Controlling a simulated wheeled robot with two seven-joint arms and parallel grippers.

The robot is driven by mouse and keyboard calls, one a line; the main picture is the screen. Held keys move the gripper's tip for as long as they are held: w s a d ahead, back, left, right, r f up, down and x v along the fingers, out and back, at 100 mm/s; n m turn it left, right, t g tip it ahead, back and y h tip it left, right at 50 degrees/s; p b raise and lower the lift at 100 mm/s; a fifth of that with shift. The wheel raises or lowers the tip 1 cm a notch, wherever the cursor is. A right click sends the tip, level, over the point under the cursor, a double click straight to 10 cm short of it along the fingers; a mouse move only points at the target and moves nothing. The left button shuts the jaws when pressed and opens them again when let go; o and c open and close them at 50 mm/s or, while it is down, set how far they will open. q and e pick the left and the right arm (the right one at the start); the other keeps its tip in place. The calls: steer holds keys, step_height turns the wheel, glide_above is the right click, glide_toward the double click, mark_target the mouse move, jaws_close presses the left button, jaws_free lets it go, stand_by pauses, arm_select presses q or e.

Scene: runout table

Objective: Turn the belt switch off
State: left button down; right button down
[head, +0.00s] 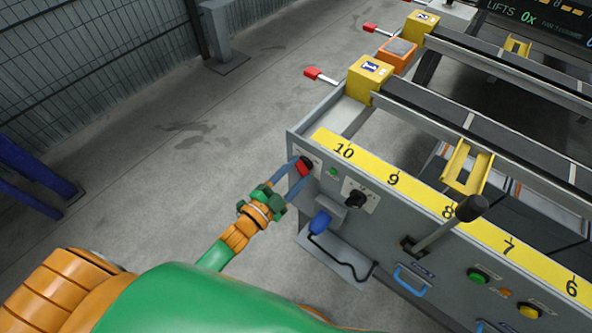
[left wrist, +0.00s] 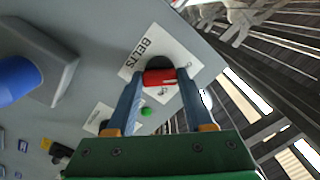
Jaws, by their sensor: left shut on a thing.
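The belt switch (head: 304,167) is a red handle on a dark round base at the left end of the grey panel. In the left wrist view the red handle (left wrist: 159,77) lies across the white plate marked BELTS (left wrist: 140,57). My left gripper (head: 298,168) reaches it from the left, its two blue fingers closed on the handle. The left wrist view shows the gripper's fingertips (left wrist: 159,80) at either end of the red handle. The marks on the plate are partly hidden by the fingers, so I cannot read the switch's setting. My right gripper is not in view.
A green lamp (head: 333,171) and a black knob (head: 355,199) sit right of the switch. A blue part (head: 320,222) on a grey bracket sticks out below. A black-knobbed lever (head: 470,208) stands farther right. The floor left of the panel is clear.

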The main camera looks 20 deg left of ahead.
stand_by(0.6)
arm_select(q)
steer(key=shift+c, duration=1.4)
jaws_free()
steer(key=shift+s, duration=0.1)
steer(key=v, duration=0.7)
steer(key=s+a+f+n+g+y+p, duration=0.2)
steer(key=s+f+n+g+y+p, duration=0.25)
steer(key=f, duration=0.45)
steer(key=s+a+f+n+g+y+p, duration=0.1)
steer(key=s+a+f+n+g+p, duration=0.15)
steer(key=s+f+g, duration=0.4)
steer(key=s+f+n+g+p, duration=0.1)
steer(key=s+f+n+g, duration=0.1)
steer(key=s, duration=0.6)
steer(key=s+f+n+g+p, duration=0.1)
steer(key=s+f+g, duration=0.2)
steer(key=s, duration=0.5)
steer(key=shift+d+f+n+y, duration=0.25)
steer(key=shift+f+n+y, duration=0.15)
steer(key=shift+f, duration=0.2)
